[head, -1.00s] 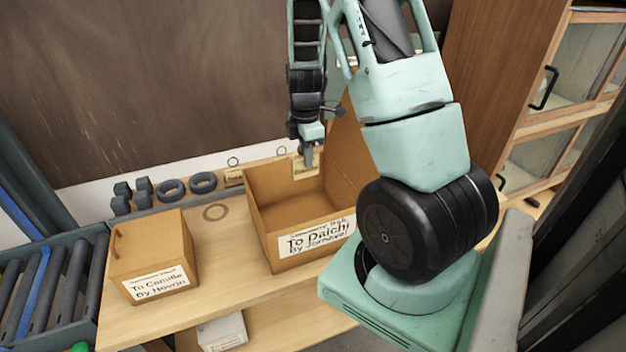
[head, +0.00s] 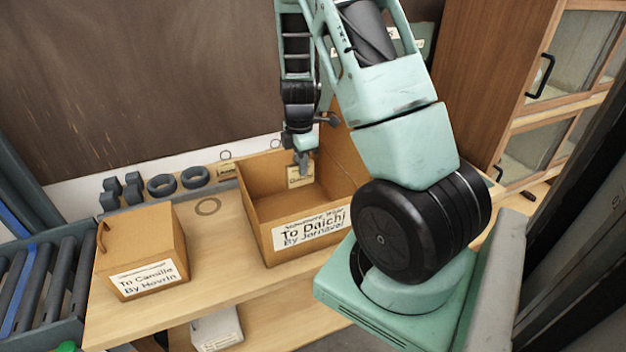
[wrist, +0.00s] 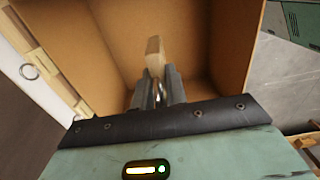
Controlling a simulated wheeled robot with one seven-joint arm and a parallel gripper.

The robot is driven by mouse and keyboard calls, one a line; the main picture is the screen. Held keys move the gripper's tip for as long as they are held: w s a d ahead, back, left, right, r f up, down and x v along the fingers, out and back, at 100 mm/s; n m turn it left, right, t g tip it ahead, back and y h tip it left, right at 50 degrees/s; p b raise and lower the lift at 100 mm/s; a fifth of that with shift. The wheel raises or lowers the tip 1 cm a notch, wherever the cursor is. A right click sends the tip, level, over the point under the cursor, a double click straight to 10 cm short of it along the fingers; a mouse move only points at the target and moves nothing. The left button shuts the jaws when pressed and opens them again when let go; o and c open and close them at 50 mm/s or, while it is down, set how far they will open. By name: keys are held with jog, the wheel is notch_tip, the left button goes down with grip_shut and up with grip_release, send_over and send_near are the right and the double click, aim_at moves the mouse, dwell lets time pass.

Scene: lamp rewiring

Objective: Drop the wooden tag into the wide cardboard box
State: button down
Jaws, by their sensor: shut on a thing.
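The wide cardboard box (head: 256,226) stands open on the wooden bench, with a label reading "To Daichi" on its front. My gripper (head: 304,160) points down over the box opening toward its back part. It is shut on the wooden tag (head: 300,178), a small pale piece with lettering too small to read fully. In the wrist view the tag (wrist: 154,56) shows edge-on between the fingers, with the box's inner walls (wrist: 200,30) around it. A metal ring shows between the fingers. How far the tag is below the rim, I cannot tell.
A smaller cardboard box (head: 140,245) labelled "To Camille" stands to the left. Dark rings (head: 180,182) and dark blocks lie along the back edge. A roller conveyor (head: 40,285) is at far left, a wooden cabinet (head: 500,90) at right.

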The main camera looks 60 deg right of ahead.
jog(key=c, duration=1.3)
grip_release()
jog(key=shift+c, duration=0.2)
jog(key=shift+r, duration=0.1)
notch_tip(320, 180, up, 17)
jog(key=b, duration=0.3)
jog(key=shift+r, duration=0.15)
jog(key=a+f+m+b, duration=0.1)
jog(key=a+f, duration=0.1)
jog(key=a, duration=1)
jog(key=a+f+b, duration=0.1)
jog(key=a+f, duration=0.2)
jog(key=a, duration=0.9)
jog(key=s+a+f+m+b, duration=0.1)
jog(key=s+a+f, duration=0.1)
jog(key=s+a, duration=0.6)
jog(key=s+a+f+m+b, duration=0.1)
jog(key=s+a+f+m, duration=0.1)
jog(key=s+a, duration=0.6)
jog(key=shift+s+a+f+y, duration=0.35)
jog(key=shift+s+f, duration=0.2)
jog(key=shift+f, duration=0.25)
